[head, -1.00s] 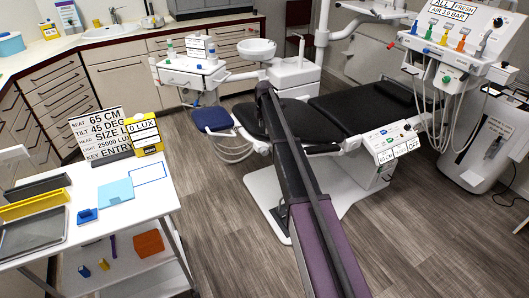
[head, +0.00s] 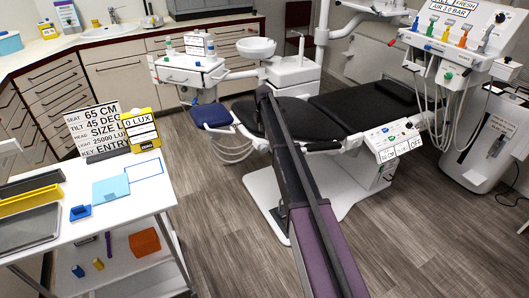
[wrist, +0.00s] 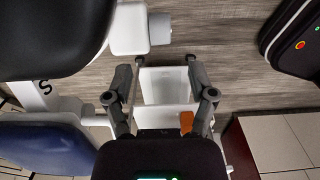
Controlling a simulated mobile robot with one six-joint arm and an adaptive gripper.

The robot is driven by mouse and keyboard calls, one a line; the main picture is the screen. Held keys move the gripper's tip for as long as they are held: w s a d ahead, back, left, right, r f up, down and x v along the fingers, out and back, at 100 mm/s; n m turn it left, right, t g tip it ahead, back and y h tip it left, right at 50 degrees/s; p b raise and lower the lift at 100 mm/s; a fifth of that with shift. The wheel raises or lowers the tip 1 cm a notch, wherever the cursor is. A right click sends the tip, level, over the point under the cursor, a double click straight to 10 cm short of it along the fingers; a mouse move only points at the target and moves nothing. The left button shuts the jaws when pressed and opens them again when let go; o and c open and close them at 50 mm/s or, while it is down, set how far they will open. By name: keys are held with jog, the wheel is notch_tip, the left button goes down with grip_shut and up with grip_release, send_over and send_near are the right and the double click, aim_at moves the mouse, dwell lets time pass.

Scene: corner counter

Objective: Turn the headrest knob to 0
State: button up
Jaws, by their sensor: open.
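The dental chair (head: 345,110) stands in the middle of the head view, with a white control panel (head: 394,138) on its near side. The panel carries small coloured knobs and labels; one label reads OFF. I cannot tell which knob is for the headrest or read its setting. My gripper (wrist: 166,62) is open and empty in the wrist view, its fingers spread and pointing up the picture. My arm hides part of the chair in the head view.
A white cart (head: 115,222) with trays and a settings sign (head: 98,131) stands at the left. A delivery unit (head: 455,40) with hoses is at the right. A blue seat (head: 213,117) is beside the chair. Wood floor (head: 235,225) is free between cart and chair.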

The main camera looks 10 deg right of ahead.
aim_at(264, 145)
jog(key=shift+f+b, duration=4.4)
jog(key=shift+f, duration=0.3)
grip_shut()
